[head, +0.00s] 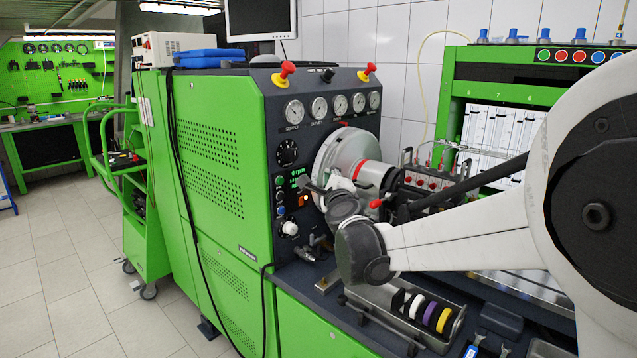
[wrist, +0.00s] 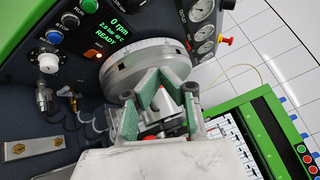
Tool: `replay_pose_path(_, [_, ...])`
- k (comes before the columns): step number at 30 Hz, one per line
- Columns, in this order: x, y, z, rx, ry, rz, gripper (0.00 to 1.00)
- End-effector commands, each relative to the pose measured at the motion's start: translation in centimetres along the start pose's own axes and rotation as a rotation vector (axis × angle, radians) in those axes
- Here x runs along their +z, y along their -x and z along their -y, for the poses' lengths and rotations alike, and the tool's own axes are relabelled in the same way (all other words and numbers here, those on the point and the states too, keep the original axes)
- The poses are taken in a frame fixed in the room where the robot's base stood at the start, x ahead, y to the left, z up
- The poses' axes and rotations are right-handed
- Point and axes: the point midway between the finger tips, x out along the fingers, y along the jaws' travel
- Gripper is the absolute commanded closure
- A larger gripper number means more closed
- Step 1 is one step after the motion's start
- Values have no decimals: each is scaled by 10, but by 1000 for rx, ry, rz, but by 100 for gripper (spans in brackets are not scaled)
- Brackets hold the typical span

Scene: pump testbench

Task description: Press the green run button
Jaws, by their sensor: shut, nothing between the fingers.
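A green button (wrist: 89,5) sits on the dark control panel, near the top edge of the wrist view. In the head view a small green button (head: 280,182) shows left of the lit display (head: 298,178). The display (wrist: 112,33) reads 0 rpm and READY. My gripper (wrist: 152,78) is shut and empty, in front of the round grey drive wheel (wrist: 122,66). In the head view my gripper (head: 318,188) is right of the buttons and appears apart from them.
A white knob (wrist: 48,62) and pipe fittings are below. Red-topped knobs (head: 287,68) stand on the panel's top. A metal tray (head: 410,340) with coloured rings lies below my arm.

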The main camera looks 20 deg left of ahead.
Motion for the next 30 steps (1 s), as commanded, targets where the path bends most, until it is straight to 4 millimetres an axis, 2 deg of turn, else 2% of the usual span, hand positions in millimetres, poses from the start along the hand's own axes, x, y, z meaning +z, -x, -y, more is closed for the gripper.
replay_pose_path(1, [4, -9, -12, -10, -46, -6, 100])
replay_pose_path(6, [13, -31, -46, -42, -197, -36, 100])
replay_pose_path(12, [18, -44, -74, -63, -308, -63, 100])
replay_pose_path(17, [18, -46, -82, -69, -341, -72, 100])
replay_pose_path(30, [20, -49, -83, -69, -341, -72, 100])
